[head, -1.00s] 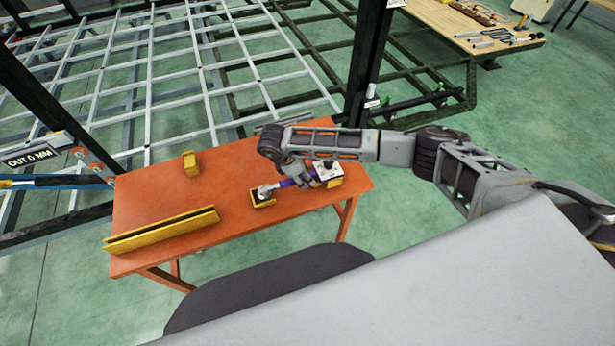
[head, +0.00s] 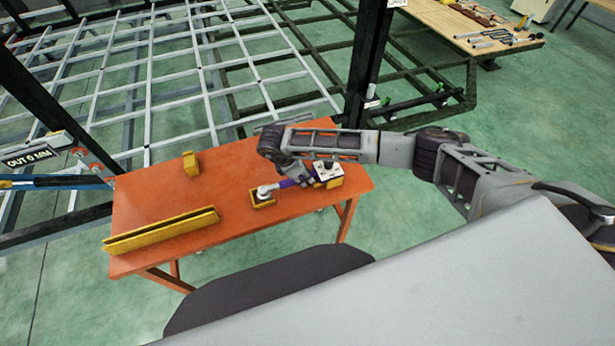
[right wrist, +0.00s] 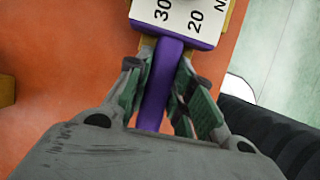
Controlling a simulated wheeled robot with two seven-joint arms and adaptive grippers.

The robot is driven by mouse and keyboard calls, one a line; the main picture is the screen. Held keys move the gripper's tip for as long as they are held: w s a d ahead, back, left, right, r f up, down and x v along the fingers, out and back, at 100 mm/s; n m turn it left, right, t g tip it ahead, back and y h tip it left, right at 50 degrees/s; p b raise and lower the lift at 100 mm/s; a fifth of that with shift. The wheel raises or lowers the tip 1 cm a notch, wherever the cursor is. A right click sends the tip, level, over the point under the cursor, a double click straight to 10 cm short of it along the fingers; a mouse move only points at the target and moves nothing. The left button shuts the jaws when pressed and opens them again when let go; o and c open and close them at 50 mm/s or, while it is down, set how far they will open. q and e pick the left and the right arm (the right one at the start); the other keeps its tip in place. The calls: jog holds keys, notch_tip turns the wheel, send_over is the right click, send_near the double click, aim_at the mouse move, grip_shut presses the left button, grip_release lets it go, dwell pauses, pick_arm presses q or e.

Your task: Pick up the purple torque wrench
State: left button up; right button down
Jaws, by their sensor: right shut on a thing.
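The purple torque wrench (head: 288,183) is at the right part of the orange table (head: 235,160). Its round grey head (head: 265,190) is at a small yellow cradle (head: 262,203), and a white scale plate (head: 327,171) is at its other end. My right gripper (right wrist: 160,78) is shut around the purple handle (right wrist: 160,95), with one finger on each side. In the right wrist view the scale plate (right wrist: 180,18) lies just beyond the fingertips. I cannot tell whether the wrench is clear of its supports. My left gripper is not in view.
A long yellow angle piece (head: 160,230) lies at the table's front left, and a small yellow block (head: 190,164) stands farther back. A dark post (head: 368,60) and the chassis frame (head: 150,70) stand behind the table. A wooden bench (head: 470,25) with tools is at the upper right.

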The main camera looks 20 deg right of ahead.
jog(key=shift+w+r, duration=0.1)
jog(key=shift+r, duration=0.1)
dwell(0.3)
jog(key=shift+r+p, duration=0.1)
jog(key=shift+p, duration=0.2)
notch_tip(320, 180, up, 10)
jog(key=b, duration=0.1)
jog(key=shift+b, duration=0.4)
dwell(0.4)
